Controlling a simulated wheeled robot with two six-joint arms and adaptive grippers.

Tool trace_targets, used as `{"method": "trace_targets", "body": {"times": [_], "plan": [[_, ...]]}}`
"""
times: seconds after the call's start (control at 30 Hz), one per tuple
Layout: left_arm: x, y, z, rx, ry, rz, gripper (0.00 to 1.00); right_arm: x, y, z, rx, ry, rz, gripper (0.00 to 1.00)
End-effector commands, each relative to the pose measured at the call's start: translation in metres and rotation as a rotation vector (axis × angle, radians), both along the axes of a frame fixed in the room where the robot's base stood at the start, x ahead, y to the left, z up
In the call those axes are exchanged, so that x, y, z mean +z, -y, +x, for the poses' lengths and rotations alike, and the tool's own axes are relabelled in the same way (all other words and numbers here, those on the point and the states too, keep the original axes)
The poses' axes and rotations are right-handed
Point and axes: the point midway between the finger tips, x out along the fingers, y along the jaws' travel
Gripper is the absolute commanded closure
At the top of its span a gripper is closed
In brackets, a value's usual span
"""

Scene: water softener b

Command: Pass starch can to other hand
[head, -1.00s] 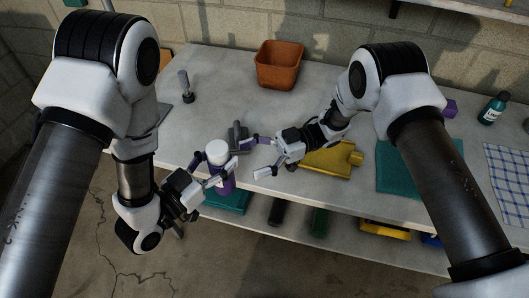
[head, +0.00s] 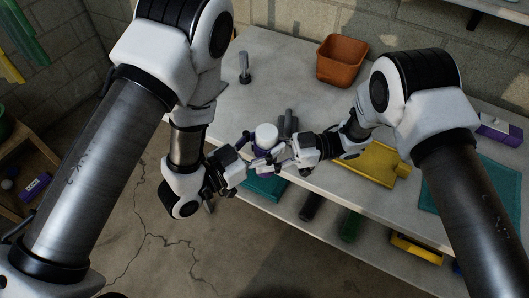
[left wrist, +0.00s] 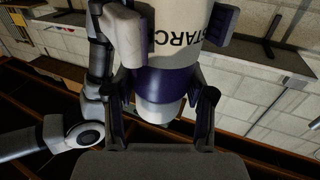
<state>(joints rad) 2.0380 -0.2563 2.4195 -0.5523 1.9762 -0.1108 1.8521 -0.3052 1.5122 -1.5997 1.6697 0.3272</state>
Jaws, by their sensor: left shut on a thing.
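The starch can (head: 267,134) is upright with a white top and purple body, in front of the bench edge in the head view. In the left wrist view the can (left wrist: 165,85) shows its "STARCH" lettering upside down, a purple band and a white end. My left gripper (head: 257,152) is shut on the can, with a finger on each side of it. My right gripper (head: 275,157) is at the can from the right, its fingers overlapping the left fingers in view. Whether the right fingers are closed on the can is hidden.
The bench (head: 285,75) holds an orange-brown pot (head: 342,60), a dark upright tool (head: 244,68), a yellow item (head: 380,162) and a teal mat (head: 475,190). A grey object (head: 289,122) stands close behind the can. A lower shelf holds bottles (head: 312,205). Floor in front is free.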

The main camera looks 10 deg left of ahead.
Motion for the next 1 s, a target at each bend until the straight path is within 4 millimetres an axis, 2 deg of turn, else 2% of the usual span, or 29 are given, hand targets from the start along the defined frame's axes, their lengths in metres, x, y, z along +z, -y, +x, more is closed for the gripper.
{"method": "trace_targets", "body": {"times": [0.03, 0.07, 0.1, 0.13, 0.17, 0.47, 0.57, 0.63, 0.77, 0.8, 0.87, 1.0], "plan": [[-0.002, 0.003, -0.004, -0.014, -0.011, -0.002, 0.93, 0.002, -0.001, 0.004, -0.011, 0.007, 0.0, 0.93], [-0.002, 0.003, -0.004, -0.015, -0.012, -0.001, 0.39, 0.002, -0.001, 0.005, -0.012, 0.008, 0.002, 0.93], [-0.002, 0.003, -0.004, -0.016, -0.012, -0.001, 0.25, 0.002, -0.001, 0.005, -0.013, 0.008, 0.002, 0.93], [-0.002, 0.003, -0.004, -0.016, -0.012, -0.001, 0.17, 0.002, -0.001, 0.005, -0.013, 0.008, 0.002, 0.94], [-0.002, 0.003, -0.004, -0.016, -0.012, -0.001, 0.17, 0.003, -0.001, 0.005, -0.013, 0.008, 0.002, 1.0], [0.002, 0.002, -0.001, -0.012, -0.019, -0.015, 0.17, 0.002, -0.001, 0.004, -0.009, 0.006, 0.001, 1.0], [0.015, 0.001, 0.007, -0.013, -0.078, -0.087, 0.17, 0.002, -0.001, 0.003, -0.009, 0.006, 0.002, 1.0], [0.031, 0.0, 0.015, -0.014, -0.152, -0.176, 0.17, 0.002, -0.001, 0.003, -0.008, 0.005, 0.001, 1.0], [0.061, -0.011, 0.038, 0.022, -0.367, -0.384, 0.17, 0.002, -0.001, 0.003, -0.008, 0.005, 0.002, 1.0], [0.056, -0.026, 0.05, 0.095, -0.471, -0.433, 0.17, 0.001, -0.001, 0.003, -0.008, 0.005, 0.002, 1.0], [0.033, -0.047, 0.059, 0.203, -0.576, -0.438, 0.17, 0.001, -0.001, 0.003, -0.008, 0.005, 0.002, 1.0], [-0.025, -0.091, 0.058, 0.418, -0.768, -0.382, 0.17, 0.001, -0.001, 0.003, -0.008, 0.005, 0.002, 1.0]]}}
